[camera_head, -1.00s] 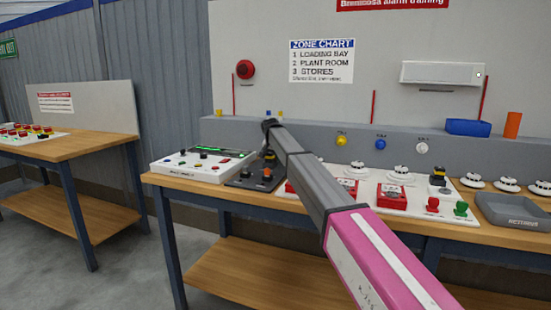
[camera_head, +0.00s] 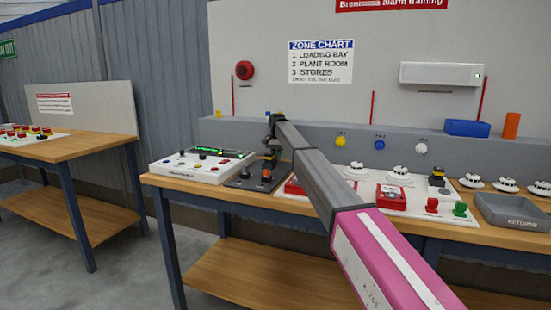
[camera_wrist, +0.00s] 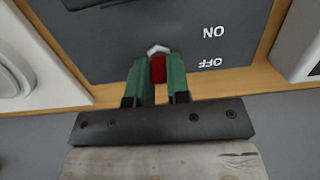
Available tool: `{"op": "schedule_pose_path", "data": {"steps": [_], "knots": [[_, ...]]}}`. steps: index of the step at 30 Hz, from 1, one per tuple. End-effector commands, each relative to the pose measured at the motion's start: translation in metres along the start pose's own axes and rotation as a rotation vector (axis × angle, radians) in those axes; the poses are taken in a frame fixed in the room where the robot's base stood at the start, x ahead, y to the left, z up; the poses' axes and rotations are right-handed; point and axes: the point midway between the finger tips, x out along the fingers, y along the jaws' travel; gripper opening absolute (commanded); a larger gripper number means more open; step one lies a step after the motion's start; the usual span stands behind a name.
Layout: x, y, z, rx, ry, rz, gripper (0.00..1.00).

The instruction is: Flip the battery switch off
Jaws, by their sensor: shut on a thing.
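The dark grey switch panel (camera_head: 240,184) lies on the bench beside the white control panel. In the wrist view the panel (camera_wrist: 110,35) fills the top, with upside-down "ON" (camera_wrist: 214,31) and "OFF" (camera_wrist: 210,64) labels. My gripper (camera_wrist: 158,72) has green fingers closed on both sides of a red switch lever (camera_wrist: 159,70) with a pale cap or collar at its far end. The red lever appears about level with the "OFF" label in the picture. In the head view the contact is too small to make out.
The white control panel (camera_head: 203,172) stands left of the switch panel. Red call points (camera_head: 392,197), white detectors (camera_head: 397,173) and a grey returns tray (camera_head: 512,217) are to the right. A grey ledge (camera_head: 300,132) runs behind the bench.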

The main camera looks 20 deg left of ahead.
Motion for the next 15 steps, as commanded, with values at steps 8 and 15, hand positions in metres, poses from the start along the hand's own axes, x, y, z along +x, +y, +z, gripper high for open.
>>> {"op": "schedule_pose_path", "data": {"steps": [8,15], "knots": [[0.0007,-0.0004,-0.0036,0.001,-0.089,-0.001,0.00],[0.0010,0.0000,-0.0030,0.001,-0.105,0.000,0.00]]}}
